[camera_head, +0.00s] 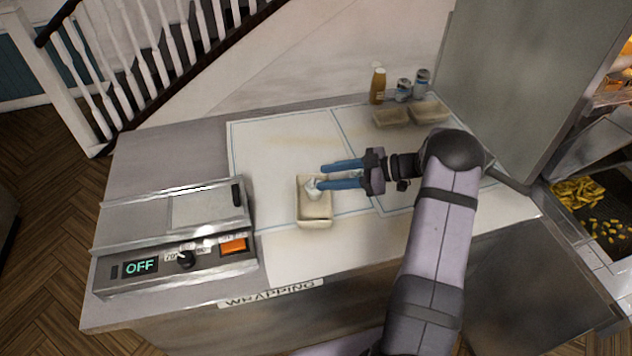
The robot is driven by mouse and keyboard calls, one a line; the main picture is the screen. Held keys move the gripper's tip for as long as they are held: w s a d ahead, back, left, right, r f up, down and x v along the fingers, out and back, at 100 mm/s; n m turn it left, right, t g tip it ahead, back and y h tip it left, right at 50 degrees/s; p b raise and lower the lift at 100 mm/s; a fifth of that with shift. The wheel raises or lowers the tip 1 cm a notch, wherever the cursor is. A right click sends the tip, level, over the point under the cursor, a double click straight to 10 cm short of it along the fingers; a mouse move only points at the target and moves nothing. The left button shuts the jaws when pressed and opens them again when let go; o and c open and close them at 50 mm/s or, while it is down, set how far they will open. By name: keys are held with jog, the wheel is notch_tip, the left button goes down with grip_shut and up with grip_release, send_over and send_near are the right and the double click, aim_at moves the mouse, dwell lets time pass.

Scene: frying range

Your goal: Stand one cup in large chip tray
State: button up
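A small white cup (313,191) is inside a beige, open chip tray (316,222) on the wrapping counter. It appears upright, near the tray's middle. My gripper (321,177) reaches in from the right with its two blue fingers apart. The lower fingertip is right beside the cup and overlaps its edge in the picture. I cannot tell whether it touches. The cup does not appear clamped between the fingers. A small pale patch shows near the base of the fingers, too small to identify.
Two beige trays (391,118) stand at the back right, near a brown sauce bottle (377,86) and two grey shakers (404,89). A metal wrapping machine (175,240) reading OFF fills the left. A tall steel panel (520,80) borders the right. White paper (270,150) behind the tray is clear.

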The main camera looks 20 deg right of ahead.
jog(key=b+v, duration=0.2)
jog(key=v, duration=0.4)
jog(key=w+r+m+t+h, duration=0.6)
jog(key=w+r+h, duration=0.1)
jog(key=w+h, duration=0.35)
jog(key=s+a+f+m+g, duration=0.2)
jog(key=s+a+f+g, duration=0.1)
jog(key=s, duration=0.9)
jog(key=s+a+f+m+g+h, duration=0.1)
jog(key=s+a+f+m+g, duration=0.1)
jog(key=s, duration=1)
jog(key=s+a+f+m+g+h, duration=0.1)
jog(key=s+a+f+m+g, duration=0.2)
jog(key=s, duration=0.9)
jog(key=a+f+g, duration=0.1)
jog(key=a+g, duration=0.2)
jog(key=shift+s+f+g, duration=0.2)
jog(key=shift+s+g, duration=0.15)
jog(key=shift+g, duration=0.05)
